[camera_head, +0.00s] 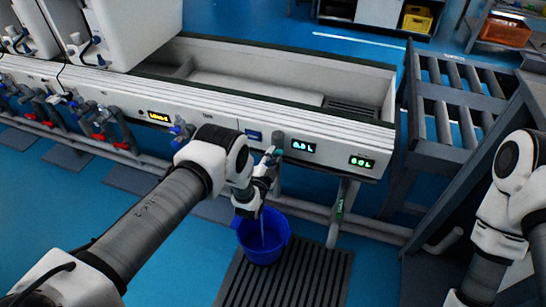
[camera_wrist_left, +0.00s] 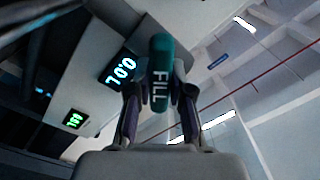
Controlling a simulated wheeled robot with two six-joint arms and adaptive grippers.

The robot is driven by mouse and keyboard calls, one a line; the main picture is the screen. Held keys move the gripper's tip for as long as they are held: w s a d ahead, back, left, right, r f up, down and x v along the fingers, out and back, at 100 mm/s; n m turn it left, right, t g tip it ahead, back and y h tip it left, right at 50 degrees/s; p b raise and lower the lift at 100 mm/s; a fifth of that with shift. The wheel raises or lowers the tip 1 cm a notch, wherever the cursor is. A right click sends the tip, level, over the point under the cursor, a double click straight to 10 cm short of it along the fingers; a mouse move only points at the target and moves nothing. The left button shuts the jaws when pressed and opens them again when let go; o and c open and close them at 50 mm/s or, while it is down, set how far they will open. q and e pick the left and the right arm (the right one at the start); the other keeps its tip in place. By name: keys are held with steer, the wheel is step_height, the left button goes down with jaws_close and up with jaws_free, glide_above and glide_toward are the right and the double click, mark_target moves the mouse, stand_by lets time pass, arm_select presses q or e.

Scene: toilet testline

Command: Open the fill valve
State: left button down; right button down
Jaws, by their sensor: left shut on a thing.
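The fill valve's green handle, marked FILL (camera_wrist_left: 161,75), stands between the two fingers of my left gripper (camera_wrist_left: 160,100) in the left wrist view. The fingers are shut on it. In the head view my left gripper (camera_head: 268,168) is at the front panel of the test trough, just below a grey fitting (camera_head: 278,139); the handle is mostly hidden there. A thin pale streak, possibly water, shows above and inside the blue bucket (camera_head: 262,252) under the gripper. My right arm is at the right edge, its gripper out of view.
Lit displays (camera_head: 303,147) and (camera_head: 361,162) sit on the panel right of the gripper. Red and blue valves (camera_head: 97,137) line the left. The bucket stands on a dark floor grate (camera_head: 310,275). A roller conveyor (camera_head: 455,95) is at the right.

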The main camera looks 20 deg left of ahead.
arm_select(q)
steer(key=shift+s+d+f+n, duration=0.1)
steer(key=shift+d+f+n, duration=0.05)
steer(key=shift+d+n, duration=0.15)
steer(key=c, duration=1.3)
jaws_free()
steer(key=shift+o, duration=1.3)
steer(key=s, duration=1.2)
